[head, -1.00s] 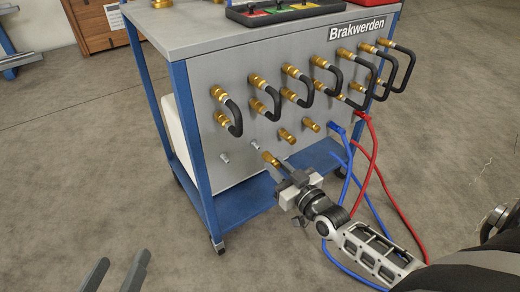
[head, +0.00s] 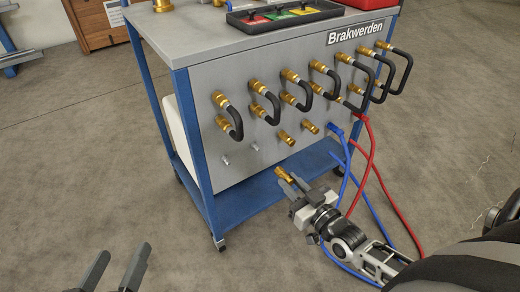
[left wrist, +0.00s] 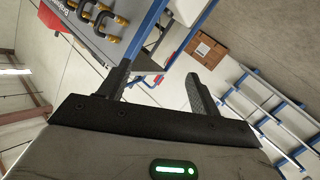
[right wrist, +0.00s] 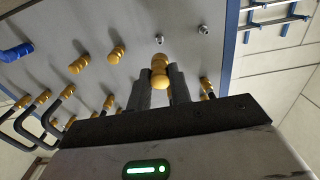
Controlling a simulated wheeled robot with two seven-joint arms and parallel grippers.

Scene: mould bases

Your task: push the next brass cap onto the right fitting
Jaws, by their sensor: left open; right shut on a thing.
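My right gripper (head: 287,182) is shut on a brass cap (head: 284,173), held in front of the cart panel (head: 240,182), apart from it. In the right wrist view the cap (right wrist: 160,70) sits between the fingers (right wrist: 161,86). Two bare metal fittings (head: 226,160) (head: 255,146) stick out of the lower panel; they also show in the right wrist view (right wrist: 159,40) (right wrist: 203,30). To their right, brass caps (head: 283,137) (head: 309,127) sit on the same row. My left gripper (head: 122,255) is open and empty at lower left, away from the cart.
Black hoses (head: 236,122) with brass ends loop along the panel above the fittings. Red (head: 371,165) and blue (head: 346,180) hoses hang to the right, close to my right arm. A tray (head: 283,15) lies on the cart top. The lower blue shelf (head: 250,197) juts out below the panel.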

